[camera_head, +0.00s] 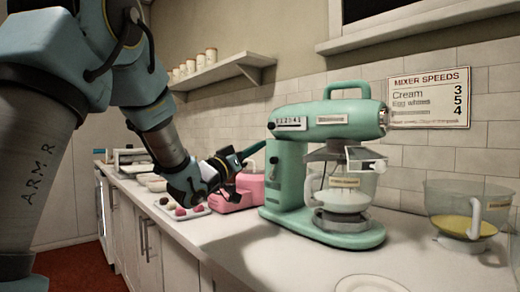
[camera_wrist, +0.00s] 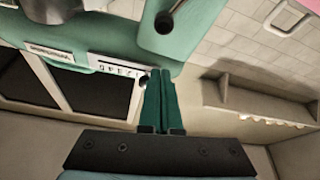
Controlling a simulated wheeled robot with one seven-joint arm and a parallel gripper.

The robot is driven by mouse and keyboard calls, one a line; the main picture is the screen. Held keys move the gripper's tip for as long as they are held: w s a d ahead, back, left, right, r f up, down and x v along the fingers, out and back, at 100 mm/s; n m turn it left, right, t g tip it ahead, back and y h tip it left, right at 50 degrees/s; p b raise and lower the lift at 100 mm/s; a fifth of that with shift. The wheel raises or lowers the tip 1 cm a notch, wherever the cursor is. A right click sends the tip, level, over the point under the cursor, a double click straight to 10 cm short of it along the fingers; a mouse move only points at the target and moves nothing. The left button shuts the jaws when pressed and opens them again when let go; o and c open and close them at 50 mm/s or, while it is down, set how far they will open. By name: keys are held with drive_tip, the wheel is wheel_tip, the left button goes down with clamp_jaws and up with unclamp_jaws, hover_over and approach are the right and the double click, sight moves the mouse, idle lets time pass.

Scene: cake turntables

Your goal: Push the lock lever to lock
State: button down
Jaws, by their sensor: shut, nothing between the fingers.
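The green stand mixer (camera_head: 345,115) stands on the counter with its head level over a clear bowl (camera_head: 345,195). A small dark round part, perhaps the lock lever (camera_wrist: 163,22), shows on the mixer's column in the wrist view; a dark spot (camera_head: 273,160) on the column in the head view may be the same part. My gripper (camera_head: 262,145) is shut and empty, its green fingers reaching toward the column from the left. In the wrist view the fingertips (camera_wrist: 160,74) are close beside the mixer body; I cannot tell whether they touch it.
A numbered speed scale (camera_head: 290,124) is on the mixer's side, with a small knob (camera_wrist: 143,80) near my fingers. A pink object (camera_head: 250,188) and a tray of small treats (camera_head: 182,208) are left of the mixer. Another bowl (camera_head: 468,208) stands right. The front counter is mostly clear.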

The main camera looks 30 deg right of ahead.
drive_tip(key=b+v, duration=0.1)
drive_tip(key=v, duration=0.5)
drive_tip(key=shift+s+a, duration=0.15)
drive_tip(key=shift+a, duration=0.15)
